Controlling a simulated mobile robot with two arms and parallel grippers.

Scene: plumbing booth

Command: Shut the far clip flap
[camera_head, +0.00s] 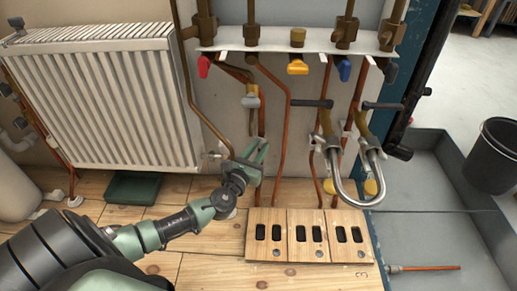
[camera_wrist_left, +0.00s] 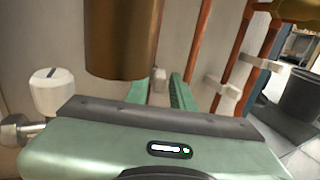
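My left gripper (camera_head: 257,151) is beside the radiator's lower right corner, close to the copper pipes on the wall. In the left wrist view, its two green fingers (camera_wrist_left: 159,92) are apart. A small pale block (camera_wrist_left: 159,79), perhaps a clip, shows between and beyond the fingertips; I cannot tell whether they touch it. A white pipe clip (camera_wrist_left: 222,88) sits to the right on a copper pipe. White clips (camera_head: 348,126) also show by the right-hand pipes in the head view. I cannot make out the far clip's flap or its position. My right gripper is not in view.
A brass-brown cylinder (camera_wrist_left: 122,38) hangs close above the left gripper. The radiator (camera_head: 105,95) and its white valve knob (camera_wrist_left: 54,91) are at left. A chrome U-bend (camera_head: 352,190) protrudes at right. A slotted wooden board (camera_head: 308,252) lies in front.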

